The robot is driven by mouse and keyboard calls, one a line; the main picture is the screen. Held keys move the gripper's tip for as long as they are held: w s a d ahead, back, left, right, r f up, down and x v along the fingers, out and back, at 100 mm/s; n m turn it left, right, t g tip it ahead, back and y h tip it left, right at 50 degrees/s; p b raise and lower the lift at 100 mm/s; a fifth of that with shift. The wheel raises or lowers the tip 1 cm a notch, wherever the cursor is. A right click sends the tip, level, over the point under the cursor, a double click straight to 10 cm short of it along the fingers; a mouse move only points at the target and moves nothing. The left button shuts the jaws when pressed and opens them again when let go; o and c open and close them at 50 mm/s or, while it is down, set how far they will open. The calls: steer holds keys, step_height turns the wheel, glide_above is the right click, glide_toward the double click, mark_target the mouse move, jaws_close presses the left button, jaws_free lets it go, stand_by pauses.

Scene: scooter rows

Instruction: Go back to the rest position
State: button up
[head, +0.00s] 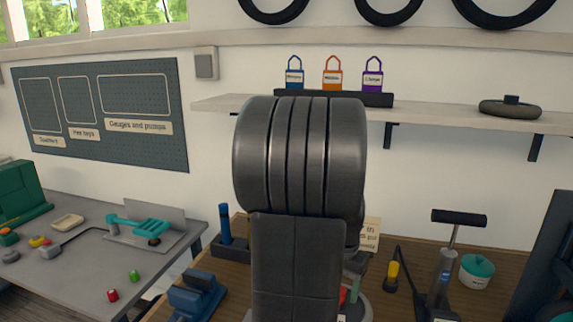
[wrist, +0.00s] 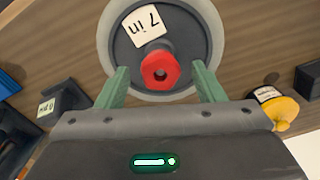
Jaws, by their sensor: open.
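My gripper (wrist: 160,90) shows in the wrist view with its two green fingers apart. A red hexagonal knob (wrist: 160,70) on a dark post lies between and a little beyond the fingertips, and I see no finger touching it. The post stands on a round dark disc with a pale rim (wrist: 205,22), which bears a card (wrist: 143,26) reading "7 in". In the head view my own arm fills the middle and hides most of the gripper and the bench spot behind it.
A wooden bench (head: 400,245) holds a floor pump (head: 445,265), a teal-lidded tub (head: 476,270) and a blue vise (head: 197,293). A grey table (head: 85,268) with a teal tool (head: 140,228) stands left. A yellow-capped bottle (wrist: 277,105) is right of the gripper.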

steer(key=n+b, duration=0.1)
steer(key=n, duration=0.5)
steer(key=n+b, duration=0.1)
steer(key=n, duration=0.4)
steer(key=shift+n, duration=0.3)
step_height(320, 180, up, 8)
stand_by(0.5)
